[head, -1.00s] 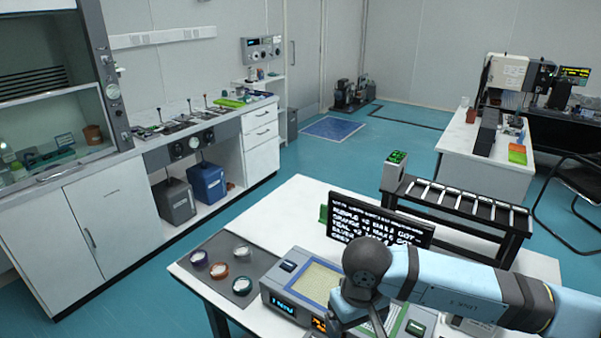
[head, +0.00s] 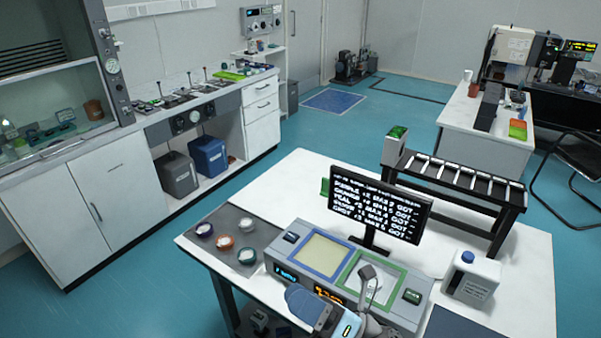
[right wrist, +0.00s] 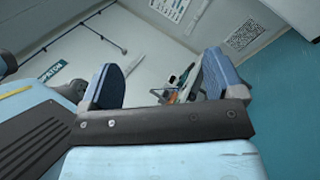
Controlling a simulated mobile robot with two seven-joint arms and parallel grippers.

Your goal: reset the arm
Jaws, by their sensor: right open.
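My right gripper (right wrist: 162,78) is open in the right wrist view, its two dark blue-edged fingers apart with nothing held between them. In the head view my right arm (head: 345,325) comes in at the bottom edge, low in front of the two-panel instrument (head: 280,262), and covers part of its front. My left gripper is not in view.
A monitor (head: 380,205), a white bottle with a blue cap (head: 473,277) and a black rack (head: 455,190) stand on the white table (head: 300,180). Wall benches are farther off.

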